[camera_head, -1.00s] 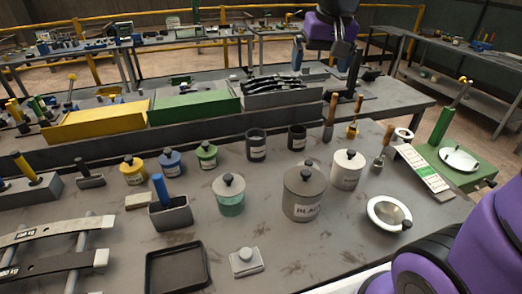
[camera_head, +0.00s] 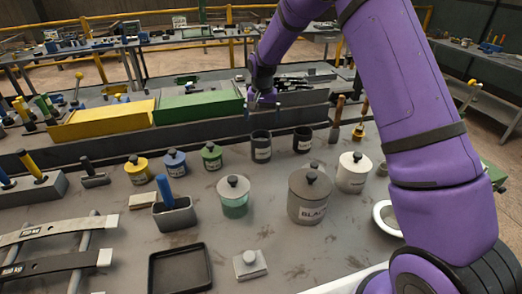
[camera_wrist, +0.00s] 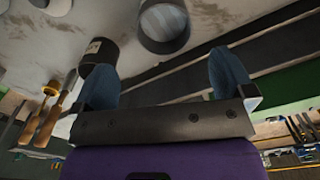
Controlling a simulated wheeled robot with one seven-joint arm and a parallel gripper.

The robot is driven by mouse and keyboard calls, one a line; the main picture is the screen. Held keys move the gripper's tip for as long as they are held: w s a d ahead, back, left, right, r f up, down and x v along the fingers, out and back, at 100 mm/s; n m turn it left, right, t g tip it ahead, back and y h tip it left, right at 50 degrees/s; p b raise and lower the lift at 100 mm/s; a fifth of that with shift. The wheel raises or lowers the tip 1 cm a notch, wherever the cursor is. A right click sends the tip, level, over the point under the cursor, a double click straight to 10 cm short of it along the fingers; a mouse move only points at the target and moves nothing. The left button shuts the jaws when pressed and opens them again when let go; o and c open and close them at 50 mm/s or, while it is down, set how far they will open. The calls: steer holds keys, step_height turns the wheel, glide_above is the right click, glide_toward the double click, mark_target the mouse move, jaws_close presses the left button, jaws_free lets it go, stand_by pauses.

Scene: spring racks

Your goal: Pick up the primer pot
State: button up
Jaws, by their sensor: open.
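Several lidded pots stand on the grey bench, and I cannot read which one is labelled primer. They are a clear pot with green contents (camera_head: 234,203), a large grey pot marked BLACK (camera_head: 309,199), a white pot (camera_head: 352,178), and small yellow (camera_head: 138,173), blue (camera_head: 175,164) and green (camera_head: 212,158) pots. My gripper (camera_head: 263,104) is open and empty, above the back of the bench behind the two dark open cups. In the wrist view its blue-grey fingers (camera_wrist: 163,72) are spread, with the dark cups beyond them.
Two dark cups (camera_head: 261,152) (camera_head: 303,144) stand behind the pots. A yellow bin (camera_head: 103,122) and a green bin (camera_head: 199,110) line the back. A grey holder with a blue handle (camera_head: 174,216) and a black tray (camera_head: 179,269) are nearer. My arm covers the right side.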

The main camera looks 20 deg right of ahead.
steer(key=f, duration=0.2)
glide_above(261, 147)
steer(key=w, duration=0.3)
step_height(261, 147, down, 5)
steer(key=shift+w+d+f, duration=0.1)
steer(key=shift+d+f, duration=0.05)
steer(key=shift+f, duration=0.7)
steer(key=shift+w+d+f, duration=0.1)
steer(key=shift+d+f, duration=0.1)
steer(key=shift+f, duration=0.7)
steer(key=shift+w+d+f, duration=0.1)
steer(key=shift+d+f, duration=0.05)
steer(key=shift+f, duration=0.7)
steer(key=c, duration=1)
steer(key=shift+r, duration=0.1)
steer(key=shift+c, duration=0.9)
steer(key=shift+r, duration=0.1)
